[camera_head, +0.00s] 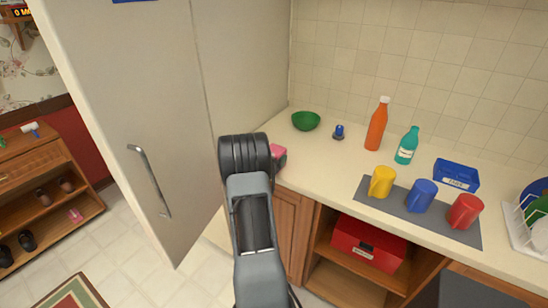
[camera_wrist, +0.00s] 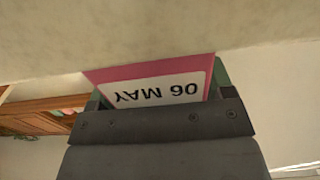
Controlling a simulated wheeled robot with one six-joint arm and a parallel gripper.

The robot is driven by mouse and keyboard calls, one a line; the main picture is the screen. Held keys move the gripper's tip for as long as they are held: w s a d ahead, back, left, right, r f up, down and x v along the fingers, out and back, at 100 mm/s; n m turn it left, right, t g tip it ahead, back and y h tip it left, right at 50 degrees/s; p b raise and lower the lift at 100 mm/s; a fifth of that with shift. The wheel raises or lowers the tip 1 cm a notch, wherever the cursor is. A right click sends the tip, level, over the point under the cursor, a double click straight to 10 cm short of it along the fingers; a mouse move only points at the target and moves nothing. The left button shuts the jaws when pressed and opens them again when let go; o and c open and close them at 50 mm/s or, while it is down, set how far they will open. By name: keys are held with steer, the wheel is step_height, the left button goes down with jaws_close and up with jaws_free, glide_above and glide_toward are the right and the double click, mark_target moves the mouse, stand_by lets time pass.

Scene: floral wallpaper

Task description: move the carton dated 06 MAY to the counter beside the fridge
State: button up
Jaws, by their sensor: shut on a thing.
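The carton is pink with a white label reading 06 MAY, upside down in the wrist view (camera_wrist: 150,72). My gripper (camera_wrist: 158,95) is shut on it, with a finger at each side. In the head view, a small pink part of the carton (camera_head: 279,153) shows just past my wrist, at the left end of the cream counter (camera_head: 315,165) beside the fridge (camera_head: 120,90). My wrist hides the rest of it and the fingers. I cannot tell whether the carton touches the counter.
A green bowl (camera_head: 306,121) and a blue-topped item (camera_head: 339,132) stand behind the carton. Orange (camera_head: 376,126) and teal (camera_head: 406,148) bottles are further right. Several mugs stand on a grey mat (camera_head: 408,223). The fridge door, with a handle (camera_head: 150,180), is close on the left.

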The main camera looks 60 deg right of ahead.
steer(key=shift+f, duration=0.1)
steer(key=o, duration=0.6)
steer(key=shift+f, duration=0.1)
steer(key=o, duration=0.5)
steer(key=shift+c, duration=0.2)
